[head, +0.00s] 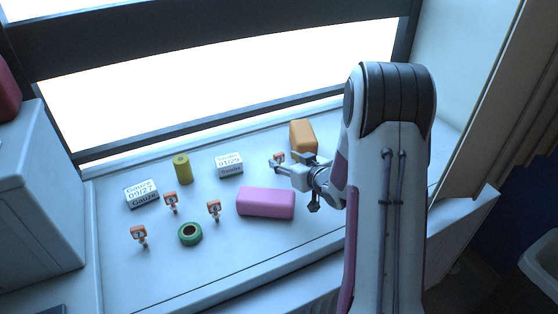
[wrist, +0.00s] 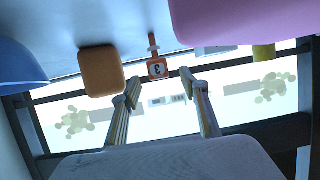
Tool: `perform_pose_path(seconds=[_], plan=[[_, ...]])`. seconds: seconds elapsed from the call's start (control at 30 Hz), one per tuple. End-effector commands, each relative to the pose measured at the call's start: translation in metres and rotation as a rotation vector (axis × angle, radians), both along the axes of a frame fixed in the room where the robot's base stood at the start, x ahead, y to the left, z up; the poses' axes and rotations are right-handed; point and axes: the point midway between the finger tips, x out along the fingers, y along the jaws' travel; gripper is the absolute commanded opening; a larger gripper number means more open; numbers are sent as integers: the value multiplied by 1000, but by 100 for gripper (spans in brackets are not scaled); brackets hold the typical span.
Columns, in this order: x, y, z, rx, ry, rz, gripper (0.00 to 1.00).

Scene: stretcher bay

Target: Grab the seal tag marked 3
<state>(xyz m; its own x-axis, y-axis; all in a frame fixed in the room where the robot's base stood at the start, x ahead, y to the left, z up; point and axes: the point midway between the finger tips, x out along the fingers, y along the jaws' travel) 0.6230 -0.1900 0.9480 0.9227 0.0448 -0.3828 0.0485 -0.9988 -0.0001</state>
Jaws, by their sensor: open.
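My gripper (wrist: 160,86) is open, with a finger on either side of the tag's line and no visible contact. In the head view my gripper (head: 285,165) is at the right of the sill, beside an orange tag (head: 279,156) that it partly covers. Three similar orange tags stand to the left: one (head: 171,199), another (head: 214,208) and a third (head: 139,234). Their marks are too small to read.
An orange block (head: 303,136) stands close behind my gripper, and a pink block (head: 265,203) lies close in front. A yellow cylinder (head: 182,169), a green ring (head: 190,234) and two white labelled boxes, one left (head: 142,193) and one central (head: 229,164), share the sill. The window is behind.

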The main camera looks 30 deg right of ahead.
Motion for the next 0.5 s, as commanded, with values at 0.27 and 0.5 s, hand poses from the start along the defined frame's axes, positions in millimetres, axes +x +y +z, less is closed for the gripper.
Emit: perform_pose_path(seconds=[0.27,0.5], plan=[[11,0,-5,0,-1,1,44],[33,-1,-17,-1,1,1,44]])
